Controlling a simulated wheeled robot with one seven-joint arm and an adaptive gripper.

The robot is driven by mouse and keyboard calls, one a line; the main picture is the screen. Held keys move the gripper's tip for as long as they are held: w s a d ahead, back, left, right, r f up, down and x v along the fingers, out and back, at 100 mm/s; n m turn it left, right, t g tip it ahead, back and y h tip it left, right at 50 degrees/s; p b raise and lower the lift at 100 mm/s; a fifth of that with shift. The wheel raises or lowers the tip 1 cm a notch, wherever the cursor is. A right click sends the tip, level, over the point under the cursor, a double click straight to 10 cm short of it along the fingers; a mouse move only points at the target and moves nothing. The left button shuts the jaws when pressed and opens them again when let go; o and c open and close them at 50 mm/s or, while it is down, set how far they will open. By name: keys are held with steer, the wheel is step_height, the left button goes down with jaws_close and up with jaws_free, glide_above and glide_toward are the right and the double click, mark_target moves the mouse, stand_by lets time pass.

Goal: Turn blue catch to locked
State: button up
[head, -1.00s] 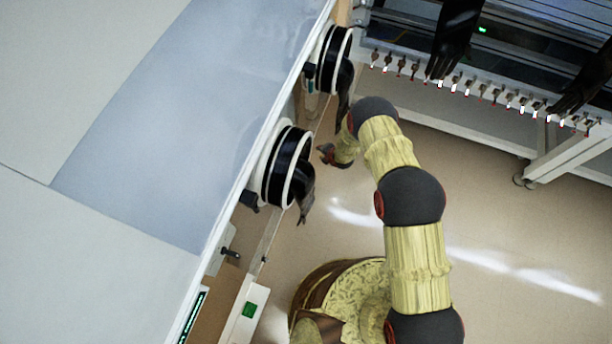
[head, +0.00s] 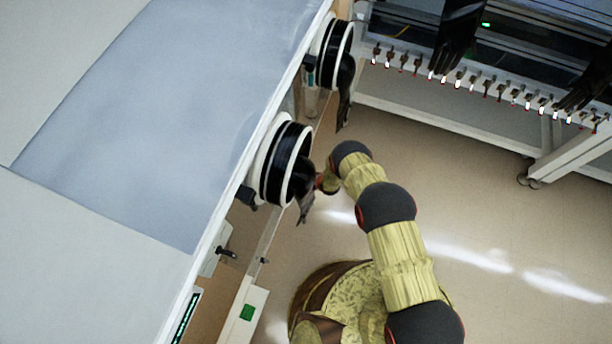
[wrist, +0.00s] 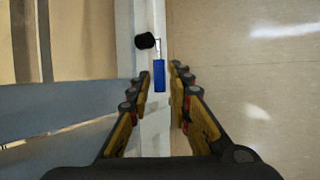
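The blue catch (wrist: 159,75) shows in the wrist view as a small upright blue bar on a narrow white rail. A thin metal piece joins its top near a black knob (wrist: 145,41). My gripper (wrist: 160,84) is open, with one finger on each side of the catch in the picture. I cannot tell whether either finger touches it or how far off it is in depth. In the head view my gripper (head: 323,184) is small, beside the nearer glove port, and partly hidden. I cannot make out the blue catch in the head view.
The nearer glove port (head: 281,165) with its hanging black glove (head: 305,208) is close to my gripper. A second port (head: 330,52) is farther along. A row of small handles lines the opposite bench (head: 450,110). Open floor (head: 480,200) lies to the right.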

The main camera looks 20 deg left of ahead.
steer(key=shift+w+a+f, duration=0.15)
steer(key=shift+c, duration=0.4)
steer(key=c, duration=0.4)
jaws_close()
